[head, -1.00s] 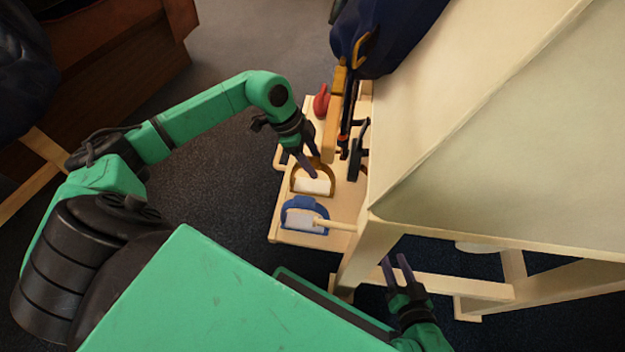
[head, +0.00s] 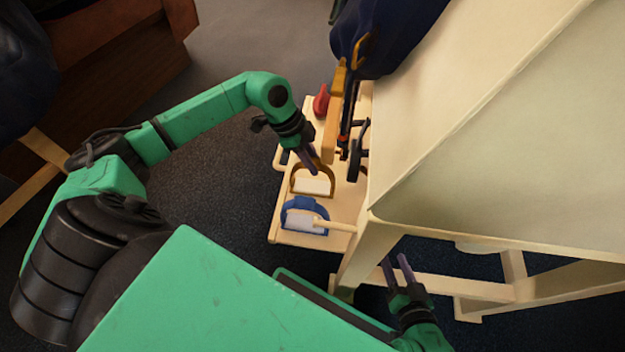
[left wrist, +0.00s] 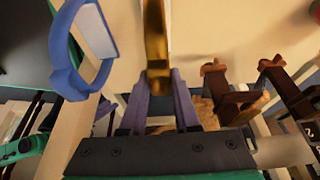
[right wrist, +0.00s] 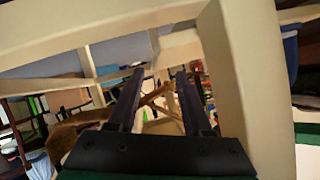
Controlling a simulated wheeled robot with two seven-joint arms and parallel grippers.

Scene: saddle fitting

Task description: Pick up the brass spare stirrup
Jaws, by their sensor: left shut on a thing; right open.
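The brass stirrup (head: 314,182), with a pale tread, is on the cream shelf beside the saddle stand. My left gripper (head: 314,166) is at its top. In the left wrist view the brass stirrup (left wrist: 156,45) is between the fingers of my left gripper (left wrist: 160,88), which is shut on it. I cannot tell whether the stirrup touches the shelf. A blue stirrup (head: 304,206) is nearer, and shows in the left wrist view (left wrist: 68,72). My right gripper (head: 398,268) is open and empty near the stand's leg; its fingers (right wrist: 157,80) show in the right wrist view.
The cream shelf (head: 284,236) also holds a red item (head: 321,98) and dark clamp-like parts (head: 358,150) behind the brass stirrup. The large cream stand (head: 500,130) blocks the right side. Open dark floor (head: 215,190) lies left of the shelf.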

